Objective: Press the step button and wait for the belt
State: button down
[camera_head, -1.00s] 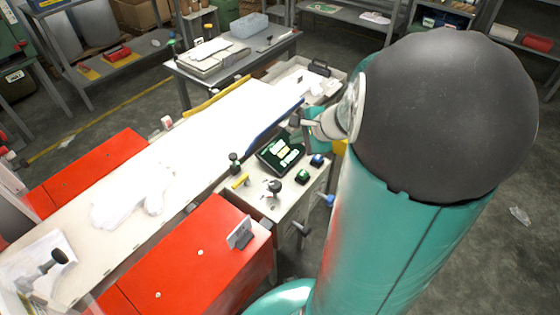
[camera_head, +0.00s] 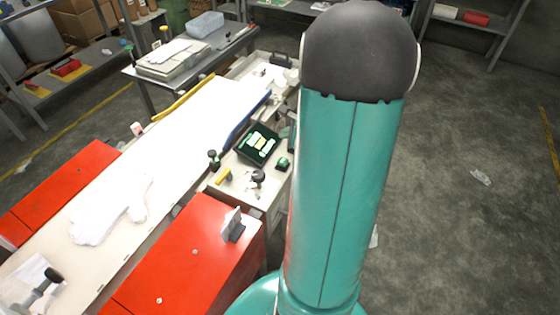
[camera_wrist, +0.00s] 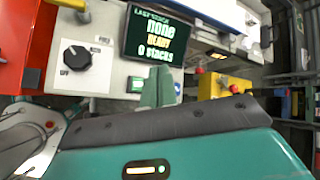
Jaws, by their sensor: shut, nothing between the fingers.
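A control box (camera_head: 238,188) stands beside the belt. A green button (camera_head: 283,162) shows at its right edge in the head view. Which button is the step button cannot be read. My gripper (camera_wrist: 157,88) shows as shut teal fingers just below the screen, with nothing held. In the head view my arm hides most of it. The pale belt (camera_head: 165,150) carries a white glove-shaped bundle (camera_head: 108,212).
A black rotary knob (camera_wrist: 77,57) sits left of the screen. A yellow block (camera_wrist: 224,87) with red knobs is to the right. Red cabinets (camera_head: 185,255) flank the belt. A grey table (camera_head: 160,72) with trays stands behind.

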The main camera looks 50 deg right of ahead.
aim_at(286, 162)
jog(key=shift+f, duration=4.4)
jog(key=shift+f, duration=0.1)
jog(key=shift+f, duration=0.35)
jog(key=shift+f, duration=0.5)
jog(key=shift+r, duration=3.45)
